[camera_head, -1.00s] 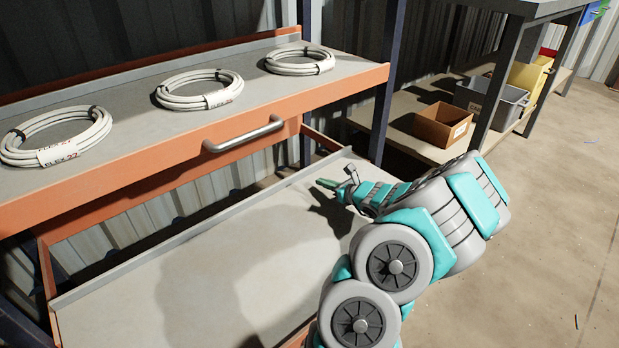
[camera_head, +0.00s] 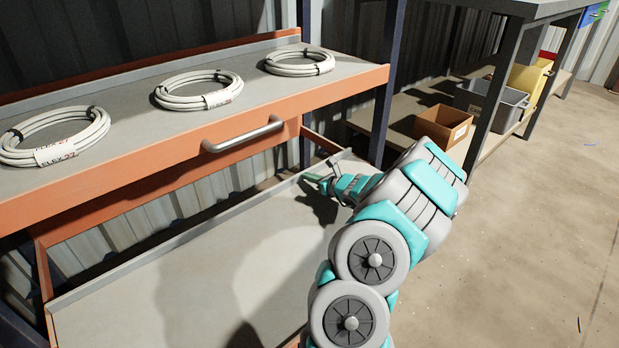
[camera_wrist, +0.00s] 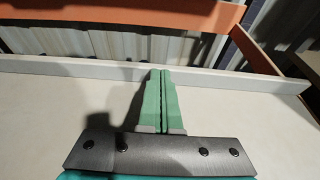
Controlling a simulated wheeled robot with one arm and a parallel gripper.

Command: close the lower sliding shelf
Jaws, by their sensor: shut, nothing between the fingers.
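The lower sliding shelf (camera_head: 200,270) is pulled out below the upper shelf and its grey surface is bare. Its raised back lip (camera_head: 165,243) runs along the rear, and also crosses the wrist view (camera_wrist: 70,68). My gripper (camera_head: 308,178) is over the far right part of the lower shelf, close to the back lip. In the wrist view its green fingers (camera_wrist: 161,75) are shut together with nothing between them, their tips overlapping the lip in the picture. I cannot tell whether they touch it. The lower shelf's front edge is mostly out of view or behind my arm.
The orange upper shelf (camera_head: 120,178) with a metal handle (camera_head: 243,135) holds three white cable coils (camera_head: 198,90). A dark blue rack post (camera_head: 384,90) stands at right. A workbench with a cardboard box (camera_head: 443,124) and bins is behind.

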